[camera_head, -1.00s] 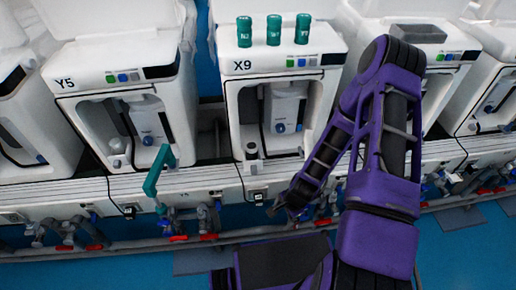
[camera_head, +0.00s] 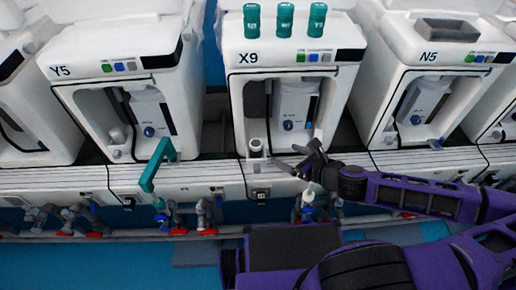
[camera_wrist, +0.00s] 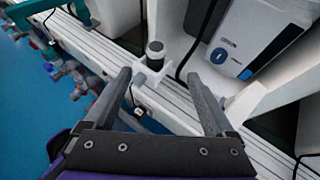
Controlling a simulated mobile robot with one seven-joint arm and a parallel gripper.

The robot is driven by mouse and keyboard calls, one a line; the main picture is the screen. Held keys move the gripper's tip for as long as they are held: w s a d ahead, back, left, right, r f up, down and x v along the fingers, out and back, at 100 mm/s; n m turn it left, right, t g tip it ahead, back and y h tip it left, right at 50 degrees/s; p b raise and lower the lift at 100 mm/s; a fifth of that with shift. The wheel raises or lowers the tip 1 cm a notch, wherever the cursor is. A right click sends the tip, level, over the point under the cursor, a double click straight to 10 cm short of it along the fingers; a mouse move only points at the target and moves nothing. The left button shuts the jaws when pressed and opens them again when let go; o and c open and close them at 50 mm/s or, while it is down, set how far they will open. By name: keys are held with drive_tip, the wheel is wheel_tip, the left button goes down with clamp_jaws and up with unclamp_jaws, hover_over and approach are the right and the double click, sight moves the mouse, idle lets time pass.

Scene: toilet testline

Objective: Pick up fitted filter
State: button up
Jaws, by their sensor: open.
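The fitted filter (camera_head: 255,147) is a small upright cylinder in a white holder at the front left of the machine marked X9 (camera_head: 291,57). My gripper (camera_head: 282,155) is open and empty, to the right of the filter in the head view. In the wrist view its two fingers (camera_wrist: 158,76) point toward the filter. I cannot tell whether either finger touches the holder.
Several teal cylinders, one of them the middle one (camera_head: 286,20), stand on top of X9. Machines Y5 (camera_head: 110,65) and N5 (camera_head: 435,62) flank it. A teal bent handle (camera_head: 155,166) rises at the left. Pipes with red valves run below the ledge (camera_head: 200,172).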

sight(259, 146)
drive_tip(key=b+x, duration=0.2)
drive_tip(key=x, duration=1)
drive_tip(key=shift+s+a, duration=0.1)
drive_tip(key=x, duration=0.3)
drive_tip(key=b+x, duration=0.1)
drive_tip(key=shift+s+a+f, duration=0.2)
drive_tip(key=shift+a+f, duration=0.05)
drive_tip(key=shift+f, duration=0.15)
drive_tip(key=shift+w+a+f, duration=0.15)
drive_tip(key=shift+w+a, duration=0.05)
drive_tip(key=shift+w, duration=0.1)
clamp_jaws()
